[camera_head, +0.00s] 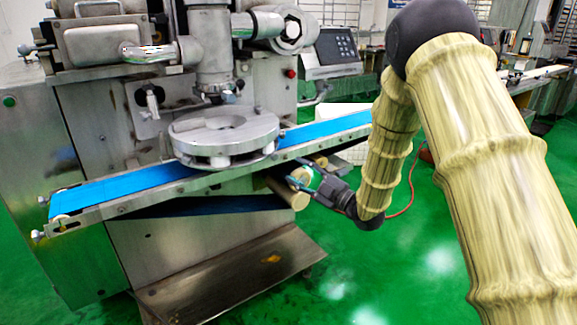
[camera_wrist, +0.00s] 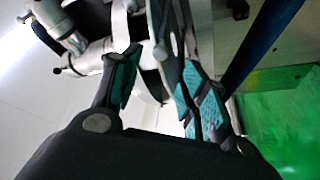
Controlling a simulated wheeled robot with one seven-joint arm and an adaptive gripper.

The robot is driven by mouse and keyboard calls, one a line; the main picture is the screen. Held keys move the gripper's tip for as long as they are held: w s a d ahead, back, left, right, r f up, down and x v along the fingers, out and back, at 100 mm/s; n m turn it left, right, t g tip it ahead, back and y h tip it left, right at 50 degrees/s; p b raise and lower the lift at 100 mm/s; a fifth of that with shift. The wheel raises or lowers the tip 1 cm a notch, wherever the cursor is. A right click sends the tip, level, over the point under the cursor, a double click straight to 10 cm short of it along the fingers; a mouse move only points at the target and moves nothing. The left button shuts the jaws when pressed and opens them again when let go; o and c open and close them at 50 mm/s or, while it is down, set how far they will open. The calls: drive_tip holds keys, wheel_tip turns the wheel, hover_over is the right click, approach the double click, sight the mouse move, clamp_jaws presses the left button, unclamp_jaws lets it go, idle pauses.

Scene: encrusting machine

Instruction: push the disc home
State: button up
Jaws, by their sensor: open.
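The disc (camera_head: 226,128) is a thick, round, pale metal piece with a recess in its top. It sits on a round metal base over the blue conveyor belt, below the machine's vertical nozzle. Whether it is fully seated cannot be told. My gripper (camera_head: 298,174) is at the conveyor's near side, below and right of the disc and apart from it. In the wrist view my gripper (camera_wrist: 160,78) has its teal-padded fingers spread. Grey metal parts show between and beyond them; which parts they are is unclear.
The blue belt (camera_head: 105,190) slopes up to the right, with a metal side rail (camera_head: 130,203) at its near edge. A pale roller (camera_head: 288,193) lies close to my gripper below the rail. A metal tray (camera_head: 235,275) is lower down. Green floor is open at the right.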

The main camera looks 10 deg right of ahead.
drive_tip(key=shift+v, duration=2.3)
